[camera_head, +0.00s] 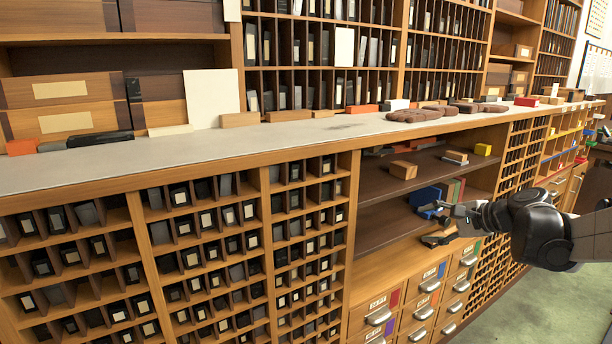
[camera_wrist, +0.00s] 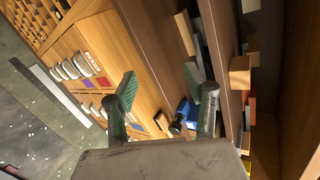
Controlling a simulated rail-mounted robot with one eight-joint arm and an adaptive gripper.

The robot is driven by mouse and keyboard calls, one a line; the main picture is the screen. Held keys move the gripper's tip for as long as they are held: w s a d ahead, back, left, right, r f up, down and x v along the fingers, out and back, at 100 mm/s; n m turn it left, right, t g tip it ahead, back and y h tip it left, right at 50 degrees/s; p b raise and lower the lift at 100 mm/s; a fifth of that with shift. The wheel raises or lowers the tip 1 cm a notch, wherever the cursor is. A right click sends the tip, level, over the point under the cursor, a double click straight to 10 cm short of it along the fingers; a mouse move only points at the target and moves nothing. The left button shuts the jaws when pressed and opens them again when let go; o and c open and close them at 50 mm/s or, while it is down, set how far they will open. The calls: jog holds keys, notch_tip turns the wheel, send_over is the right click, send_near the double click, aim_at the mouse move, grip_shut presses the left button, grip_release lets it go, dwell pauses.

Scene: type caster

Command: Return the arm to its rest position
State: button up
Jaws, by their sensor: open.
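My arm reaches in from the right edge in the head view. My gripper (camera_head: 437,222) is at the open shelf bay below the counter, in front of the lower shelf and just above the labelled drawers. In the wrist view my gripper (camera_wrist: 168,90) has its two green-grey fingers spread apart, with nothing held between the tips. A blue block (camera_head: 426,197) stands on the lower shelf close behind the fingers. A blue thing also shows low between the fingers in the wrist view (camera_wrist: 190,114). Whether a finger touches the block, I cannot tell.
A wooden block (camera_head: 403,170) and a yellow block (camera_head: 483,149) lie on the upper shelf of the bay. The long grey counter (camera_head: 200,149) runs above it. Drawers with metal pulls (camera_head: 379,316) are below. Green-grey floor (camera_head: 500,318) is open at the lower right.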

jog(key=s+a+r+n+g+h+p, duration=0.1)
jog(key=s+a+r+n+h+p, duration=0.15)
jog(key=s+a, duration=0.4)
jog(key=s+a+r+n+g+h+p, duration=0.15)
jog(key=s+a+n, duration=0.25)
jog(key=s, duration=0.6)
jog(key=s+f+n+h+p, duration=0.2)
jog(key=s+n, duration=0.5)
jog(key=s, duration=0.9)
jog(key=shift+a+h+p, duration=0.25)
jog(key=shift+h+p, duration=0.1)
jog(key=shift+h, duration=0.25)
jog(key=shift+n, duration=0.25)
